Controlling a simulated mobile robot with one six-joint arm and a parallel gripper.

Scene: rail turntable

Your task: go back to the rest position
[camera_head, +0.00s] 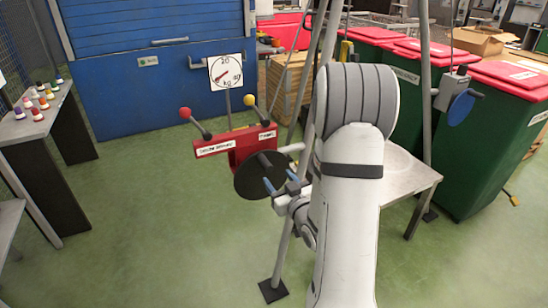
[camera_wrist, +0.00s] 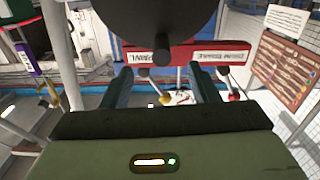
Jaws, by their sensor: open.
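My gripper (camera_head: 280,182) is open, with blue-tipped fingers, close in front of a black disc (camera_head: 245,182) on a red box (camera_head: 212,145). In the wrist view, the two fingers of my gripper (camera_wrist: 164,86) are apart with nothing held between them. The black disc (camera_wrist: 150,22) and its dark knob (camera_wrist: 161,57) show just above the gap between the fingers. I cannot tell whether a finger touches the disc. The red box also shows there, with its labels upside down (camera_wrist: 185,52). My white arm covers part of the stand behind it.
Two ball-topped levers, red (camera_head: 185,113) and yellow (camera_head: 250,100), stick up from the box. A dial (camera_head: 225,73) stands behind. A blue disc (camera_head: 461,109) hangs at right, near green bins (camera_head: 480,150). A grey table (camera_head: 415,180) is beside my arm. Green floor is clear at left.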

